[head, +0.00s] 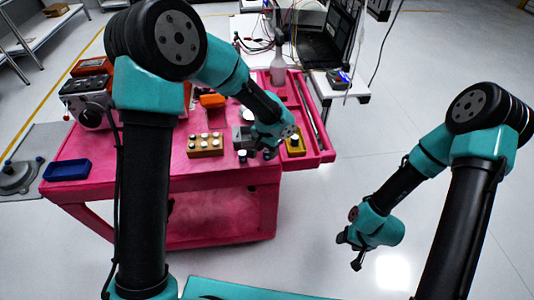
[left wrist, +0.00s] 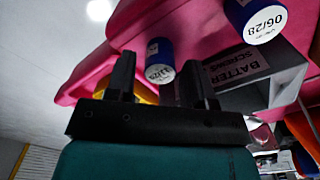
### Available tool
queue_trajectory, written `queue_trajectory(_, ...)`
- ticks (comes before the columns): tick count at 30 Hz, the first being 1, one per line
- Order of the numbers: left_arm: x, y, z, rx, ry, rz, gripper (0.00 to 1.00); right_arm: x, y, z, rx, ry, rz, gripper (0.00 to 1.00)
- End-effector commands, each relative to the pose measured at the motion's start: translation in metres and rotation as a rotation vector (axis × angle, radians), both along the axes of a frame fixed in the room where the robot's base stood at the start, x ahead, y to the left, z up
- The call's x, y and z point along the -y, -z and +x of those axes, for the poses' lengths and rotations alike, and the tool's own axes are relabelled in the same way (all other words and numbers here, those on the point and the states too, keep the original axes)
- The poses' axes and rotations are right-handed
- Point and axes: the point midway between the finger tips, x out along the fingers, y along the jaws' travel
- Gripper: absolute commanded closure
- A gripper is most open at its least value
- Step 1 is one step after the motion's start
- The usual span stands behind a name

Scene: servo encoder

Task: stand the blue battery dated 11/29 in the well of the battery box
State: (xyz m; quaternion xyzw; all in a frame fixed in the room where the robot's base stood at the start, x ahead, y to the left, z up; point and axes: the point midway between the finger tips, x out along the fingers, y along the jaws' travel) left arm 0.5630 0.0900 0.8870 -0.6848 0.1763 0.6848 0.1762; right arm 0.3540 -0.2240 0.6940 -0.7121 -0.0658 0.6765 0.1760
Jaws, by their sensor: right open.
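In the left wrist view the blue battery dated 11/29 (left wrist: 159,62) shows its white dated end. It lies between the two fingers of my left gripper (left wrist: 160,72), with a visible gap on each side. Another blue battery, dated 06/28 (left wrist: 260,22), is at the upper right. In the head view my left gripper (head: 262,151) is low over the pink table. My right gripper (head: 352,250) is open and empty, away from the table over the floor.
A wooden block with several white-topped pieces (head: 205,146) stands left of my left gripper. A yellow holder (head: 295,145) is close on its right. A blue tray (head: 67,169) lies at the table's left. The table's front edge is near.

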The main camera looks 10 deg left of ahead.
Motion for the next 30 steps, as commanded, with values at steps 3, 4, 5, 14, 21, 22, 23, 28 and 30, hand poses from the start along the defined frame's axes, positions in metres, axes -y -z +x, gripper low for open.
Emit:
queue_trajectory(3,0.0,0.0,0.0,0.0,0.0,0.0,0.63,0.0,0.0,0.0,0.0,0.0,0.0,0.44)
queue_trajectory(4,0.0,0.0,0.0,0.0,0.0,0.0,0.65,0.0,0.0,0.0,0.0,0.0,0.0,0.44)
queue_trajectory(5,0.0,0.0,0.0,0.0,0.0,0.0,0.68,0.0,0.0,0.0,0.0,0.0,0.0,0.44)
queue_trajectory(14,0.0,-0.001,0.0,0.001,0.0,0.0,0.86,0.0,0.0,0.0,0.0,0.0,0.0,0.44)
queue_trajectory(21,0.0,-0.017,0.001,0.003,0.0,-0.001,0.86,0.0,0.0,0.0,0.0,0.0,0.0,0.44)
queue_trajectory(22,0.0,-0.019,0.001,0.003,-0.001,-0.001,0.86,0.0,0.0,0.0,0.0,0.0,0.0,0.44)
queue_trajectory(23,0.0,-0.021,0.0,0.002,0.0,0.0,0.86,0.0,0.0,0.0,0.0,0.0,0.0,0.44)
queue_trajectory(28,0.0,-0.034,0.0,0.002,-0.001,0.0,0.86,0.0,0.0,0.0,0.0,0.0,0.0,0.44)
queue_trajectory(30,0.0,-0.04,0.0,0.001,-0.001,0.0,0.86,0.0,0.0,0.0,0.0,0.0,0.0,0.44)
